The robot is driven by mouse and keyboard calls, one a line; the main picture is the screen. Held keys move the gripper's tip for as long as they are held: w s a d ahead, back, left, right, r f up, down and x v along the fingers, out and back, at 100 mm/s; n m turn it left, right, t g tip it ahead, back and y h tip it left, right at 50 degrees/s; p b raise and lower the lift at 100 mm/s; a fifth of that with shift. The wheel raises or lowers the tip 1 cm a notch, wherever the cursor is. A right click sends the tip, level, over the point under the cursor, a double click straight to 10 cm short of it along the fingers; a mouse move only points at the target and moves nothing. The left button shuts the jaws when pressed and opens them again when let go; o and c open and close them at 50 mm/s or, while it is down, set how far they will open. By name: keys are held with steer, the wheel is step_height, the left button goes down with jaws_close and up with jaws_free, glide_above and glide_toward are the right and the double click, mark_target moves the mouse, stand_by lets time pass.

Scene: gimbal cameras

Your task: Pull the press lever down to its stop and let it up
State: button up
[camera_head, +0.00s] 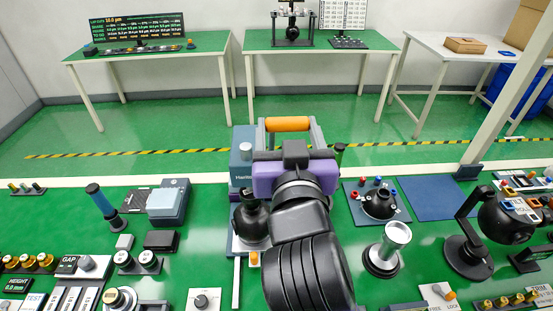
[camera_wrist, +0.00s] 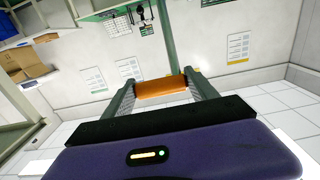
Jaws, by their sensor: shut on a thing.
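The press (camera_head: 243,150) is a blue block with a white label, standing near the middle of the bench in the head view. Its lower part is partly hidden by my arm. An orange bar, which looks like the lever's grip (camera_head: 287,124), lies crosswise in front of my purple gripper (camera_head: 289,127). The grip also shows in the wrist view (camera_wrist: 162,88), between the two grey fingers. My gripper is shut on it, one finger at each end. The rest of the lever is hidden.
A dark round device (camera_head: 252,218) sits left of my arm. On the right are a round-based silver post (camera_head: 391,245), a black base with coloured knobs (camera_head: 379,202) and a black gimbal camera (camera_head: 505,218). A blue mat (camera_head: 435,199) lies bare.

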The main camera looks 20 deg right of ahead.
steer(key=shift+r, duration=0.4)
steer(key=shift+w+d+r+p, duration=0.25)
steer(key=shift+w+r+p, duration=0.3)
steer(key=shift+w, duration=0.3)
steer(key=shift+w+d+r, duration=0.1)
steer(key=shift+w, duration=0.2)
steer(key=shift+w+r, duration=0.1)
steer(key=shift+w+d+r+p, duration=0.2)
steer(key=shift+w+p, duration=0.05)
steer(key=shift+w, duration=0.35)
steer(key=shift+w+d+r+p, duration=0.2)
steer(key=shift+w+p, duration=0.05)
steer(key=shift+w, duration=0.3)
steer(key=o, duration=1.6)
steer(key=shift+c, duration=0.2)
steer(key=shift+f, duration=0.15)
